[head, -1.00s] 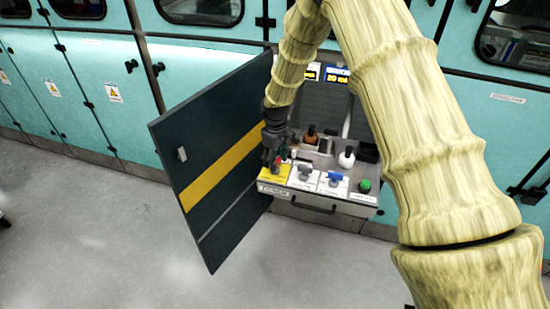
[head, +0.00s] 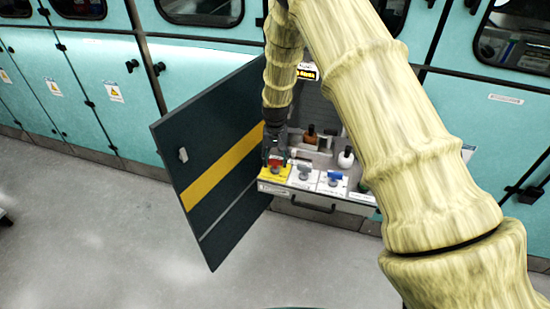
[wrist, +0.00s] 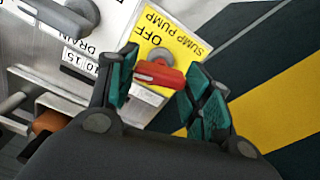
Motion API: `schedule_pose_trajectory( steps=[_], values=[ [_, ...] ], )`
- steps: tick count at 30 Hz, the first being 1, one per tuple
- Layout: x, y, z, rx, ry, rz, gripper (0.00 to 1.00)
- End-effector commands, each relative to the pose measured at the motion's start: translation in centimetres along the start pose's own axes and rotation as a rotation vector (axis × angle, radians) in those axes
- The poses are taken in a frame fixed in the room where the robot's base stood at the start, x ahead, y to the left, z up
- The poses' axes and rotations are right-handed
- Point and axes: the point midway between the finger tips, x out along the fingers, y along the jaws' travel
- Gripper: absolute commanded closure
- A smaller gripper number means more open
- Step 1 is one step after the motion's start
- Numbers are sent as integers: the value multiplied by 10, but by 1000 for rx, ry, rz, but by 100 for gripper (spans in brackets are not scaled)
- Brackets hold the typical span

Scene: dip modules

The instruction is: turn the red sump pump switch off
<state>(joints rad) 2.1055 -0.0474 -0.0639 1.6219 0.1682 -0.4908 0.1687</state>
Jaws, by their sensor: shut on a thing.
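The red sump pump switch (head: 276,163) sits on a yellow plate (head: 270,173) at the panel's left end. In the wrist view, the red handle (wrist: 158,73) lies between my two teal-padded fingers, one at each end. My gripper (wrist: 161,62) is shut on the red handle; it also shows in the head view (head: 273,157), pointing down over the plate. The yellow label reads "SUMP PUMP" and "OFF", upside down in the wrist view. The handle's pivot is partly hidden behind it.
A grey switch (head: 304,172) and a blue switch (head: 332,178) stand to the right on white plates. An open dark door (head: 212,215) with a yellow stripe stands close left. An orange-brown knob (head: 311,132) and a white knob (head: 346,157) rise behind. My arm covers the panel's right side.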

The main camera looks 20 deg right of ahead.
Motion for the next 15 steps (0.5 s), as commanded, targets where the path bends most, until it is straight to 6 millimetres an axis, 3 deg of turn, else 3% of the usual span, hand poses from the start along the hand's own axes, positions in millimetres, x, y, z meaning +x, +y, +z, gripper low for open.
schedule_pose_trajectory(
  steps=[15],
  values=[
    [0, 0, -1, 271, 1, 0, 74]
  ],
)
